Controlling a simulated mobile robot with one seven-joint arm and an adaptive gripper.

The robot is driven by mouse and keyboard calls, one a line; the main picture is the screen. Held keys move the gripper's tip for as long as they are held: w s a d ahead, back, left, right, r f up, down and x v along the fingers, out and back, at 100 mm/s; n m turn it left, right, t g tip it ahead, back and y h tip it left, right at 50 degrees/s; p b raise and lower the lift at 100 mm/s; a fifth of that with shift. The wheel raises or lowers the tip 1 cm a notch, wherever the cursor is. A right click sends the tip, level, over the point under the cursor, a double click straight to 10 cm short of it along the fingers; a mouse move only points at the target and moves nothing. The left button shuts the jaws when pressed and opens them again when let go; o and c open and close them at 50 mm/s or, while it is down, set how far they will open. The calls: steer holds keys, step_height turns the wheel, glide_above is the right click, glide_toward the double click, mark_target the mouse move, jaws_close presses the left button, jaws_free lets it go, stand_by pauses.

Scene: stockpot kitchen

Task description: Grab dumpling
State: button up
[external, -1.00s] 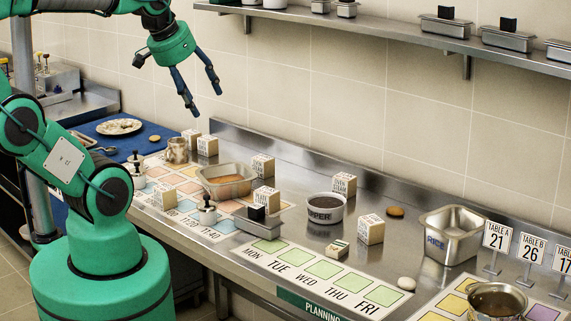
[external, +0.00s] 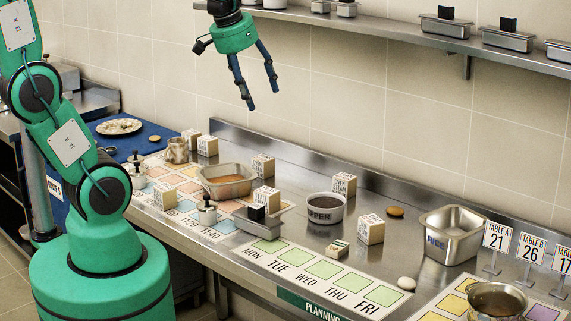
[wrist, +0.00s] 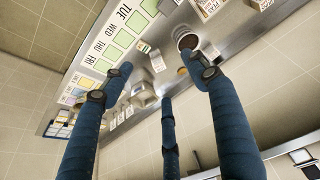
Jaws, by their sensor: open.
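A small white rounded piece (external: 406,283), which looks like the dumpling, lies on the front right of the counter, beside the FRI end of the planning board. I cannot pick it out clearly in the wrist view, where a finger may cover it. My gripper (external: 262,98) is open and empty, high above the counter near the back wall, left of and well above the white piece. Its blue fingers hang downward, spread apart. They also fill much of the wrist view (wrist: 165,80), with nothing between them.
A pepper bowl (external: 325,220), a lettered block (external: 371,229), a brown round piece (external: 395,212) and a steel rice pan (external: 452,246) stand around the right half. Table signs (external: 497,238) and a pot (external: 497,312) are farther right. A shelf (external: 380,35) runs above.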

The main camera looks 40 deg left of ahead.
steer(key=w+d+f+g, duration=0.2)
steer(key=w+d+f, duration=0.3)
steer(key=w+d, duration=0.45)
steer(key=m+g+p, duration=0.2)
glide_above(408, 280)
step_height(408, 280, down, 23)
steer(key=shift+y, duration=0.4)
steer(key=shift+f+b, duration=0.15)
steer(key=shift+b, duration=0.15)
steer(key=shift+f+b, duration=0.45)
steer(key=shift+f, duration=3.7)
steer(key=shift+f, duration=0.1)
steer(key=shift+a+f+b, duration=0.1)
steer(key=shift+f+b, duration=0.35)
steer(key=shift+f, duration=2.1)
